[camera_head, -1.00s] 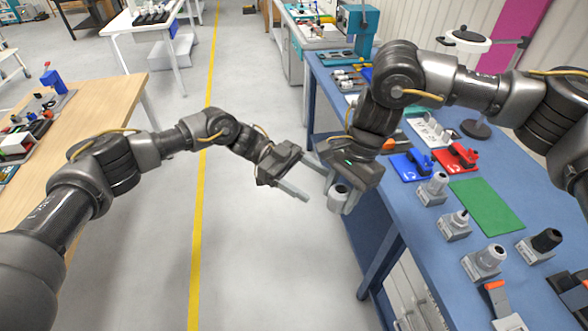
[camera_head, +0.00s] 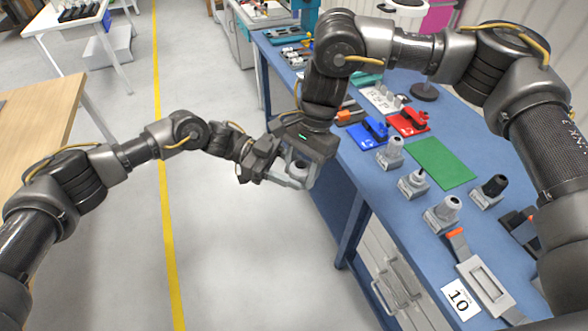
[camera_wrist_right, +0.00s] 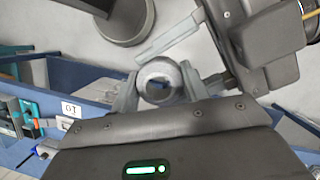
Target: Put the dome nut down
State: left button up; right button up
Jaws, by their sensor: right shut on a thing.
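The dome nut (camera_wrist_right: 160,80) is a grey ring-like piece with a dark hole, seen between my right gripper's fingers (camera_wrist_right: 160,92) in the right wrist view. In the head view the nut (camera_head: 299,168) is small and partly hidden by the grippers. My right gripper (camera_head: 303,174) is shut on it and holds it in the air, left of the blue bench. My left gripper (camera_head: 284,178) is right beside it, with its fingers apart near the nut. In the right wrist view a left finger (camera_wrist_right: 168,40) reaches past the nut; whether it touches is unclear.
The blue bench (camera_head: 352,190) carries a green mat (camera_head: 441,163), a blue fixture (camera_head: 369,132), a red fixture (camera_head: 408,122) and several grey holders (camera_head: 441,214). A card marked 10 (camera_head: 460,300) lies near the front. Open floor (camera_head: 235,260) lies below the grippers.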

pick_arm(q)
jog(key=c, duration=0.4)
jog(key=shift+c, duration=0.3)
pick_arm(e)
jog(key=o, duration=1.1)
jog(key=shift+o, duration=0.2)
